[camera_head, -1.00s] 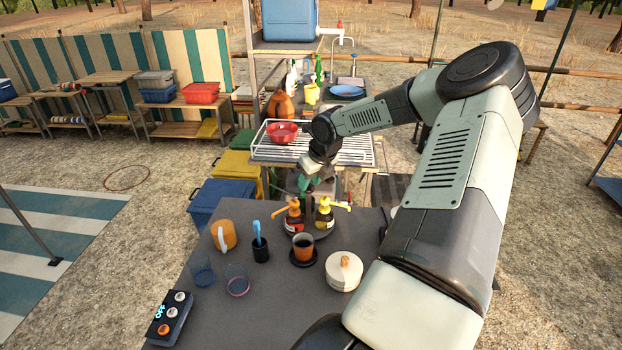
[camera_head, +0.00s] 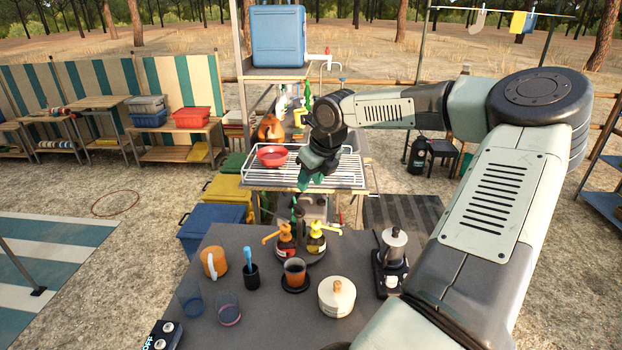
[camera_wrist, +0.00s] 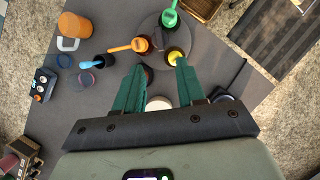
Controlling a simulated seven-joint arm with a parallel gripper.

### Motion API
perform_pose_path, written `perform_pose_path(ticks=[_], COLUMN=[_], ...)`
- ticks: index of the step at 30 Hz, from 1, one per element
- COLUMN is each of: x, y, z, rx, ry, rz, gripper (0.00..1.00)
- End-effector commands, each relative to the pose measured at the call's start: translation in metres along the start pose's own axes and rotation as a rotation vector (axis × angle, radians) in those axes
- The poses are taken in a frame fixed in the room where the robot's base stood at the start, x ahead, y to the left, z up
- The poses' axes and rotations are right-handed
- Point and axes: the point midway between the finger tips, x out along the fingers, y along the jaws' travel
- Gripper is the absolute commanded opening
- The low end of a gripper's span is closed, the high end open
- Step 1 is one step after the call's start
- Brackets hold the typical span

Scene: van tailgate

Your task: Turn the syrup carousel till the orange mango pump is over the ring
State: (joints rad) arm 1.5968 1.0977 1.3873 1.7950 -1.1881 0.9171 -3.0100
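The syrup carousel (camera_wrist: 148,28) is a dark round turntable on the grey table, with several pump bottles on it. The orange mango pump (camera_head: 284,236) is at its left front in the head view, nozzle pointing left; it also shows in the wrist view (camera_wrist: 132,46). A green pump (camera_wrist: 170,18) is at the far side. My gripper (camera_head: 302,184) is above and behind the pumps, pointing down, with its green fingers apart and nothing between them.
A cup of dark drink (camera_head: 295,272) stands in front of the carousel, with a white lidded pot (camera_head: 337,296) to its right. An orange mug (camera_head: 214,262), a black holder (camera_head: 251,275) and glasses are at left.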

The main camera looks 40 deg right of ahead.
Motion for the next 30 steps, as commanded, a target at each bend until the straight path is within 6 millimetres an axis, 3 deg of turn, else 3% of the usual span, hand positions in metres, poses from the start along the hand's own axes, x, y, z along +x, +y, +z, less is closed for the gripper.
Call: perform_pose_path(ticks=[2, 5, 9, 18, 24, 30], x=[0.000, 0.003, 0.020, 0.077, 0.095, 0.101], y=[0.000, 0.000, 0.000, 0.008, 0.023, 0.050], z=[0.000, 0.001, 0.004, 0.019, 0.037, 0.065], rx=[0.000, 0.023, 0.231, 1.152, 1.708, 2.224], ry=[0.000, 0.008, 0.076, 0.347, 0.419, 0.362], rz=[0.000, 0.002, 0.008, -0.156, -0.392, -0.676], gripper=[0.38, 0.23, 0.01, 0.00, 0.00, 0.00])
